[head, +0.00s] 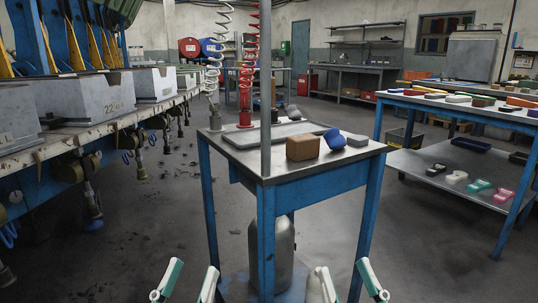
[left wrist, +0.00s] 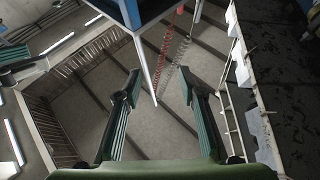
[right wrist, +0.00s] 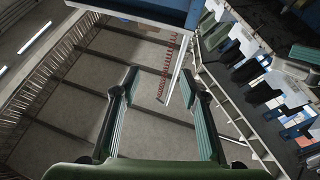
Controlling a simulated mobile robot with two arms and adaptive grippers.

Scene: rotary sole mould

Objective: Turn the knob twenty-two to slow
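A grey mould box marked "22" (head: 113,107) sits on the long machine bench at the left of the head view. Brass-coloured valve parts (head: 72,167) and pipes hang below the bench edge near it. A small blue handle-like part (head: 94,225) shows at the lower end of one pipe. I cannot tell which part is knob twenty-two, or its setting. My left gripper (head: 187,281) is open and empty at the bottom of the head view, far from the bench. My right gripper (head: 347,281) is also open and empty, further right.
A blue-legged table (head: 262,180) stands just ahead, carrying a brown block (head: 303,147), a blue piece (head: 334,139) and a tray. A grey cylinder (head: 284,250) stands under it. Another blue table (head: 450,107) is at right. Open floor (head: 160,215) lies between bench and table.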

